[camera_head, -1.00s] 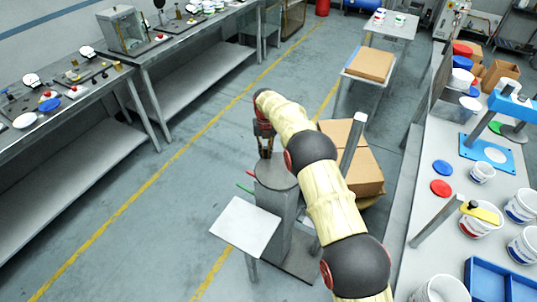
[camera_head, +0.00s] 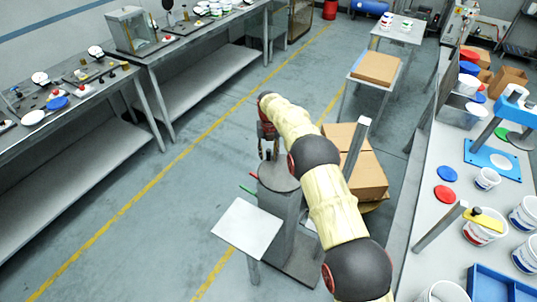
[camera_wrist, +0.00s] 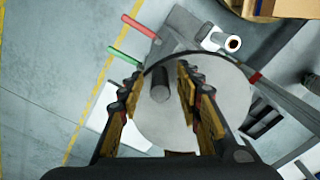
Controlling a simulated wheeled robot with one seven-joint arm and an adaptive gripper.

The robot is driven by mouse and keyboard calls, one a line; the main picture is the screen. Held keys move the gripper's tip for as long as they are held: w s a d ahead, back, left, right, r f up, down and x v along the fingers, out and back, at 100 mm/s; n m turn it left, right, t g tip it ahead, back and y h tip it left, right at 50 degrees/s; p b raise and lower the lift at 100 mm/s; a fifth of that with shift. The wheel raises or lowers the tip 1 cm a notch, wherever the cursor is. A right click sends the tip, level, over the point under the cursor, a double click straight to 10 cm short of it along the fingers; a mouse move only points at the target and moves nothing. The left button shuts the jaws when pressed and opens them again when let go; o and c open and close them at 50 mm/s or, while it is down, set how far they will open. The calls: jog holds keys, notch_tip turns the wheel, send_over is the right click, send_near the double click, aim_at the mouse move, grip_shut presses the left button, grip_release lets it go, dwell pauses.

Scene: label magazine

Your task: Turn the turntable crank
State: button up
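The turntable is a grey round disc (camera_wrist: 190,110) on a grey pedestal (camera_head: 283,215), standing on the floor in the middle of the head view. A short dark upright post, seemingly the crank handle (camera_wrist: 159,85), stands near the disc's edge in the wrist view. My gripper (camera_wrist: 160,78) is over the disc, one finger on each side of the post. Gaps show between the post and both fingers, so it is open and not clamped. In the head view my gripper (camera_head: 268,152) is at the disc's far edge, and the post cannot be made out.
A red lever (camera_wrist: 140,27) and a green lever (camera_wrist: 124,54) stick out beside the disc. A pale square plate (camera_head: 247,228) is at the pedestal's front left. Cardboard boxes (camera_head: 362,170) stand close behind on the right. A bench with tubs (camera_head: 430,215) runs along the right; open floor lies left.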

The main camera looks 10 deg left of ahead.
notch_tip(320, 180, up, 12)
dwell(0.6)
jog(key=shift+c, duration=0.4)
